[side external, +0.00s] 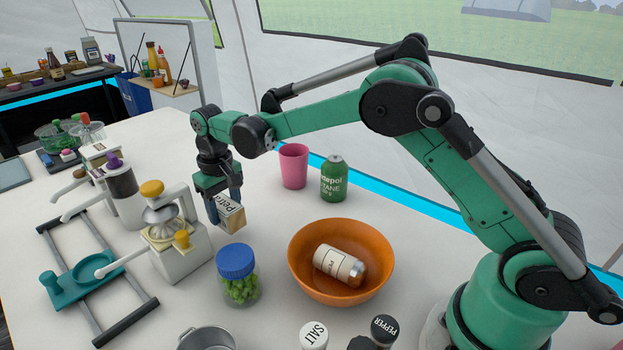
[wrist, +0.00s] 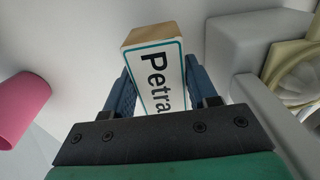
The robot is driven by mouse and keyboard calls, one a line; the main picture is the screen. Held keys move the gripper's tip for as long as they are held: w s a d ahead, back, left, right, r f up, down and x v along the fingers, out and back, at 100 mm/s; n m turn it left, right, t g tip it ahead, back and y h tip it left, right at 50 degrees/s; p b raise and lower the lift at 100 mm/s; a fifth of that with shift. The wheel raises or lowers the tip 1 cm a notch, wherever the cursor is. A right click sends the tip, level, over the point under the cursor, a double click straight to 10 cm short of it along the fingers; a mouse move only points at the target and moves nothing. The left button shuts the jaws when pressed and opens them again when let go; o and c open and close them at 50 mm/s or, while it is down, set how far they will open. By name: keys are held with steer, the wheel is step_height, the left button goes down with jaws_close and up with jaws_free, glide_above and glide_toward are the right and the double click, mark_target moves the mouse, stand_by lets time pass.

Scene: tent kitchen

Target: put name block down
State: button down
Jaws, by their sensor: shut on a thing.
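The name block (side external: 231,217) is a wooden block with a white, teal-edged face reading "Petra". My gripper (side external: 226,208) is shut on it, left of the orange bowl and just right of the white juicer. In the wrist view the name block (wrist: 156,75) sits between the two blue fingers of my gripper (wrist: 160,92), with its wooden end pointing away. Its lower end is hidden behind the gripper body. I cannot tell whether the block touches the white table (side external: 280,225).
A juicer (side external: 180,240) stands close on the left. A jar with a blue lid (side external: 238,275) is in front. An orange bowl (side external: 305,285) holding a bottle (side external: 338,265), a pink cup (side external: 293,166) and a green canister (side external: 334,180) stand to the right. Table between block and bowl is clear.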

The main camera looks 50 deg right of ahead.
steer(key=shift+f, duration=1.5)
steer(key=shift+f, duration=0.15)
steer(key=shift+c, duration=1.3)
jaws_free()
